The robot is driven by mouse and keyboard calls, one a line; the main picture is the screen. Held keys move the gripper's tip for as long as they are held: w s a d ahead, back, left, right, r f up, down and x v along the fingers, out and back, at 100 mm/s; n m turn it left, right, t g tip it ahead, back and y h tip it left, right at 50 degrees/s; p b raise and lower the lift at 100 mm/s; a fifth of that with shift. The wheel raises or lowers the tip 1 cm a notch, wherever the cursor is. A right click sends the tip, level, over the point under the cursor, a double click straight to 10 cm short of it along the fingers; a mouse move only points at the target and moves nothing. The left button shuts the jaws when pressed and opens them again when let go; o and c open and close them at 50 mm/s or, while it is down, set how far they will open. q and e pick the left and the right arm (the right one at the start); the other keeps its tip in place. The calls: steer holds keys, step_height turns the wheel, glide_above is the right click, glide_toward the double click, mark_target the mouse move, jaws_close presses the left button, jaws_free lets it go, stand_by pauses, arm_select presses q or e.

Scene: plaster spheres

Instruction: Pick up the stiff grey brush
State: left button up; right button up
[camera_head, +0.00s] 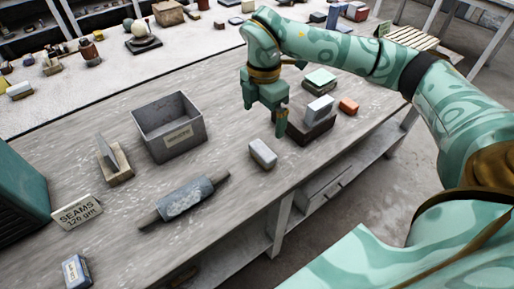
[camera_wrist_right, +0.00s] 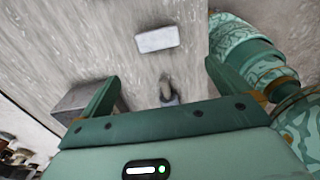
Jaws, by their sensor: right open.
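A pale grey oblong block (camera_head: 262,153) lies alone on the worktop; it may be the stiff grey brush, but I cannot make out bristles. A similar pale block shows in the right wrist view (camera_wrist_right: 157,39), beyond the fingertips. Another grey block (camera_head: 318,108) rests on a dark block (camera_head: 308,129). My right gripper (camera_head: 265,118) is open and empty, above the worktop, behind the lone block in the head view. Its spread fingers show in the right wrist view (camera_wrist_right: 162,73). My left gripper is out of sight.
A grey bin (camera_head: 170,132), a grey roller-like piece with handles (camera_head: 185,198) and a small sign (camera_head: 77,211) stand left. Bare worktop surrounds the lone block.

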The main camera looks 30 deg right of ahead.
steer(key=b, duration=0.2)
glide_above(262, 150)
steer(key=f, duration=0.8)
steer(key=shift+s+a+f, duration=0.1)
steer(key=shift+s+a, duration=0.05)
steer(key=shift+s, duration=0.05)
steer(key=shift+f, duration=0.8)
steer(key=f+b, duration=0.1)
steer(key=f, duration=0.3)
steer(key=shift+w+d+f+b, duration=0.2)
steer(key=shift+f+b, duration=0.1)
steer(key=shift+b, duration=0.05)
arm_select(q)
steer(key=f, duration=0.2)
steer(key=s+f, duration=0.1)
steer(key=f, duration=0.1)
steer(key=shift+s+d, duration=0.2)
arm_select(e)
steer(key=shift+r, duration=0.1)
steer(key=c, duration=0.9)
